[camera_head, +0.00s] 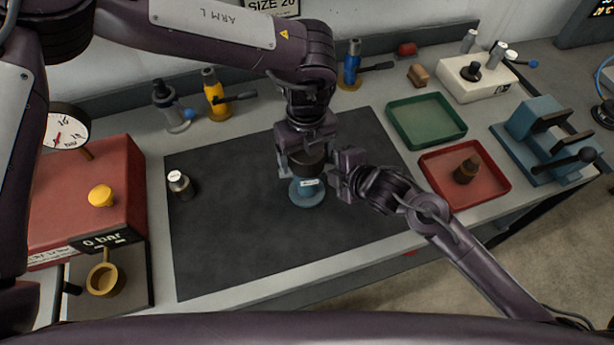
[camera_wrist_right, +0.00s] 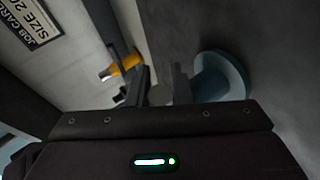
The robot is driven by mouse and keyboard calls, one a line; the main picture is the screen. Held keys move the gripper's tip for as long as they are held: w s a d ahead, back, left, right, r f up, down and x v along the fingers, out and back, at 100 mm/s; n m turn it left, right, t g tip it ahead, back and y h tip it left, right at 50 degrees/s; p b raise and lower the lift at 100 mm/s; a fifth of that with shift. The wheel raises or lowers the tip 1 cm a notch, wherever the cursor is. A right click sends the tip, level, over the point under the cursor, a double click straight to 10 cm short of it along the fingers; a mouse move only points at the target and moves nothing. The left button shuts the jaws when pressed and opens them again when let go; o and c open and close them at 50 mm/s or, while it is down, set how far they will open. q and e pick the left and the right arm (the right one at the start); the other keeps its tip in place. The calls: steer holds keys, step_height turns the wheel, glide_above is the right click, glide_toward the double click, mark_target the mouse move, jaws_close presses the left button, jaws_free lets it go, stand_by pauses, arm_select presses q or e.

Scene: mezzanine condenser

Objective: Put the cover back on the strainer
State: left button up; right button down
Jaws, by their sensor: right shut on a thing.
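The strainer (camera_head: 307,193) is a small blue body with a white label and round foot, standing on the dark mat. A dark round cover (camera_head: 304,168) shows just above it, between the fingers of my left gripper (camera_head: 306,160), which points down from above. Whether the cover touches the body is hard to tell. My right gripper (camera_head: 338,184) reaches in from the right at the strainer's side, shut on part of it; the contact is mostly hidden. In the right wrist view the strainer's blue flange (camera_wrist_right: 222,75) shows beside the fingers (camera_wrist_right: 162,88).
The mat (camera_head: 225,245) is mostly clear. A small dark bottle-like part (camera_head: 180,185) stands at its left edge. A red test bench (camera_head: 90,190) is at left. At right are a green tray (camera_head: 426,141), a red tray (camera_head: 492,198) with a brown part, and a blue vise (camera_head: 540,125).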

arm_select(q)
steer(key=shift+o, duration=0.9)
steer(key=shift+d+r, duration=0.1)
steer(key=shift+d, duration=0.05)
steer(key=shift+w+r, duration=0.1)
steer(key=shift+r, duration=0.35)
step_height(320, 180, up, 2)
steer(key=shift+d+r, duration=0.1)
steer(key=shift+d, duration=0.05)
steer(key=shift+r, duration=0.65)
steer(key=shift+c, duration=0.2)
